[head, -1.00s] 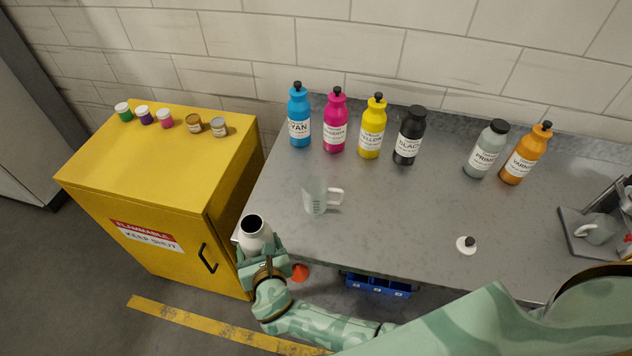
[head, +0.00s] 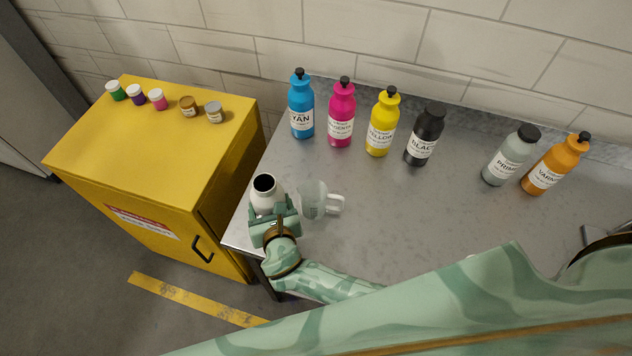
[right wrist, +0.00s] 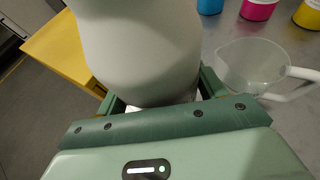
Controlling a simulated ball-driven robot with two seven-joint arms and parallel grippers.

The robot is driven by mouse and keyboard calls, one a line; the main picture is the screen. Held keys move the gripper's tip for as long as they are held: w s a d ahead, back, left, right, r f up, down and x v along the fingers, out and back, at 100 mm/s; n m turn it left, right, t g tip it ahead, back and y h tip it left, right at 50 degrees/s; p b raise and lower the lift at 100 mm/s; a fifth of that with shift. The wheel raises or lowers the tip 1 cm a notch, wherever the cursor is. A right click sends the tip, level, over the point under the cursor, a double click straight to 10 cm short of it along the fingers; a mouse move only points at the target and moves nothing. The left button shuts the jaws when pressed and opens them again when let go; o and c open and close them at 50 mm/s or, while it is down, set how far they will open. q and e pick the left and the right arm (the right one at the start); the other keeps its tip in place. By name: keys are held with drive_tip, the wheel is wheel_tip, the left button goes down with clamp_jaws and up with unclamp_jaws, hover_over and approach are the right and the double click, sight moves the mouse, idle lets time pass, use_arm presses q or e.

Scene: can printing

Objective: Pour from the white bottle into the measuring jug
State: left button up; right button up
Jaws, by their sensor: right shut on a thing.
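The white bottle (head: 266,194) is open at the top, with a dark mouth, and stands close to upright in my right gripper (head: 274,214). My right gripper is shut on it near the left end of the table. In the right wrist view the bottle (right wrist: 140,45) fills the upper middle, between the fingers. The clear measuring jug (head: 313,201) stands on the table just right of the bottle, its handle pointing right. The jug (right wrist: 248,65) also shows at the right of the right wrist view. I cannot tell whether bottle and jug touch. My left gripper is not in view.
Cyan (head: 301,108), magenta (head: 341,115), yellow (head: 382,125), black (head: 425,135), primer (head: 510,157) and varnish (head: 556,165) bottles stand along the table's back. A yellow cabinet (head: 160,170) with several small paint jars stands at left. The table (head: 420,215) is clear right of the jug.

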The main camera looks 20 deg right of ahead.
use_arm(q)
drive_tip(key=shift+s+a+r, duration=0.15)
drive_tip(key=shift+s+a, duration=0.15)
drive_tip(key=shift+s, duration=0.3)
